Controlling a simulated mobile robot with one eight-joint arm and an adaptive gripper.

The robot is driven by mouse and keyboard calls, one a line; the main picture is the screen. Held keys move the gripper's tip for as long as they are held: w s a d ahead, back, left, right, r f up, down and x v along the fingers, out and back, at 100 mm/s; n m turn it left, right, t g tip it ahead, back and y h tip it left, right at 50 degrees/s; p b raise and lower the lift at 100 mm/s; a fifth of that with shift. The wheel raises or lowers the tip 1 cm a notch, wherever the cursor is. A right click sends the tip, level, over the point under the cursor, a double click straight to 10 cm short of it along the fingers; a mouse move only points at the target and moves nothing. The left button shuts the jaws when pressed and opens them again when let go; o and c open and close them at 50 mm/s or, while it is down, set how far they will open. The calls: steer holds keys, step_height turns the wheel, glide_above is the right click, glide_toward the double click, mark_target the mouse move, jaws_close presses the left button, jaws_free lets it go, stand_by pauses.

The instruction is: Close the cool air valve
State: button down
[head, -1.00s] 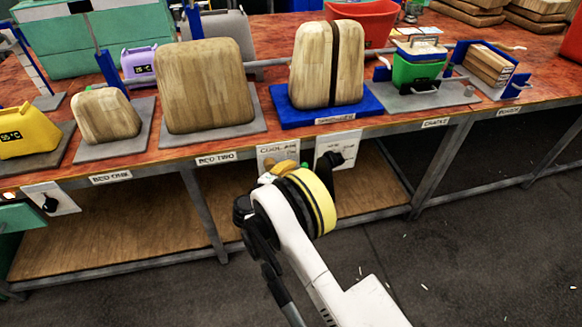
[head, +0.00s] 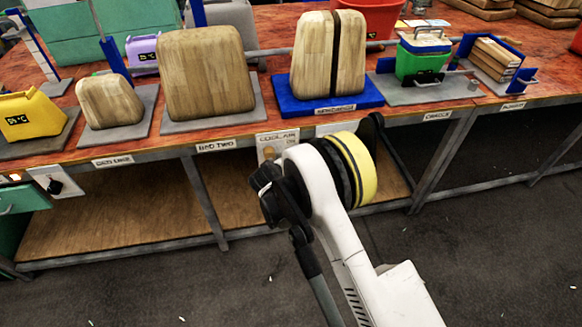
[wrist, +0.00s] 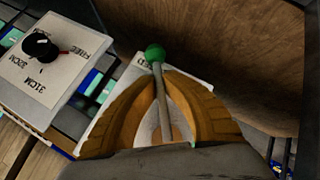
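The cool air valve panel (head: 277,138) is a white plate on the bench's front edge, labelled "COOL AIR". My arm hides much of it in the head view. In the wrist view, the valve's thin lever (wrist: 162,105) ends in a green ball (wrist: 155,53). My gripper (wrist: 159,76) has its two orange-brown fingers on either side of this lever, with the tips drawn together on it just below the ball. In the head view only a little of a finger shows in front of the panel.
A white panel with a black knob (wrist: 40,47) stands beside the valve in the wrist view. Wooden blocks (head: 208,75) and a green box (head: 420,60) stand on the bench above. The lower wooden shelf (head: 120,222) is bare.

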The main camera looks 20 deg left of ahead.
steer(key=shift+s+a+f+m+g+y, duration=0.25)
steer(key=shift+a+m+g+y, duration=0.25)
steer(key=shift+y, duration=0.25)
steer(key=shift+s+a+f+m+g+y, duration=0.1)
steer(key=shift+s+a+m+g+y, duration=0.35)
steer(key=shift+a+y, duration=0.3)
steer(key=shift+s+a+f+m+g+y, duration=0.25)
steer(key=shift+a+m+g+y, duration=0.25)
steer(key=shift+y, duration=0.3)
steer(key=c, duration=1.5)
jaws_free()
steer(key=shift+s, duration=0.1)
steer(key=v, duration=1.2)
